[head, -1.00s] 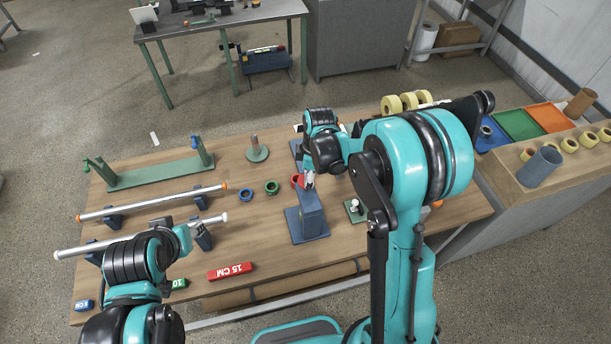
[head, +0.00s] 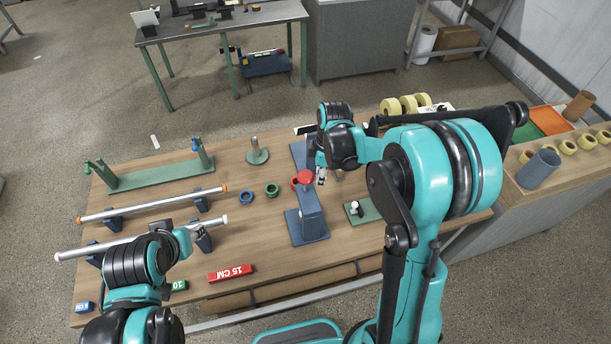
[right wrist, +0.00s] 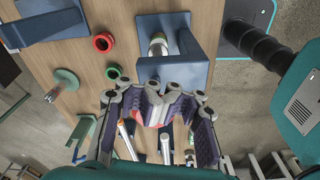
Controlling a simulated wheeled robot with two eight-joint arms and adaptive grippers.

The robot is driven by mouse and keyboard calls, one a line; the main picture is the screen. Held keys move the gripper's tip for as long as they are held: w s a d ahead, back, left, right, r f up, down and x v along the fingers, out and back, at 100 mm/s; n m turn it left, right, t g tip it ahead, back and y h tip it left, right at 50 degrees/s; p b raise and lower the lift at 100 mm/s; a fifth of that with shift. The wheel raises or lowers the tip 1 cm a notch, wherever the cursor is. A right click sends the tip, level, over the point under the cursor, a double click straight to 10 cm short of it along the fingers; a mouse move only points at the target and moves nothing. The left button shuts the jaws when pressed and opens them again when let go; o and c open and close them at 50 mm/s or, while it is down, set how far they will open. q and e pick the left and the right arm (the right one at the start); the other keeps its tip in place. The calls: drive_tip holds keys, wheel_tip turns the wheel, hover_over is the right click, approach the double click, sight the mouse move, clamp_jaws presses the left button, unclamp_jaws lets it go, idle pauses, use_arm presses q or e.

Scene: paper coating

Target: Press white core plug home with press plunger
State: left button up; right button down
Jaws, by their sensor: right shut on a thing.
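The blue-grey press (head: 311,218) stands near the middle of the table, with its red plunger knob (head: 305,177) on top. My right gripper (head: 320,178) is beside the knob at the press head. In the right wrist view its fingers (right wrist: 166,108) are close together, with red showing behind and beside them; the gripped part is mostly hidden. A pale-ended cylinder (right wrist: 157,45) shows by the press frame (right wrist: 203,48). I cannot make out whether it is the white core plug. My left gripper (head: 187,236) is near the lower rod's right end; its jaws are unclear.
Blue (head: 246,197) and green (head: 272,190) rings lie left of the press. A green fixture with a white-topped post (head: 354,208) stands to its right. Two rods rest on stands at left. A red 15 CM block (head: 231,272) lies at the front edge.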

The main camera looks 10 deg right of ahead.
wheel_tip(320, 180, up, 10)
drive_tip(key=d, duration=0.1)
drive_tip(key=shift+s+r, duration=0.2)
drive_tip(key=shift+s, duration=0.1)
idle(0.7)
drive_tip(key=s+f+m+t+b, duration=0.3)
drive_tip(key=s+f+m+b, duration=0.4)
drive_tip(key=f+b, duration=0.3)
drive_tip(key=s+f+m+t+h+b, duration=0.1)
drive_tip(key=s+f+m+t+b, duration=0.3)
drive_tip(key=s+f+m+b, duration=0.4)
drive_tip(key=f+b, duration=0.2)
drive_tip(key=b, duration=0.2)
drive_tip(key=shift+s+a, duration=0.3)
drive_tip(key=shift+s, duration=0.05)
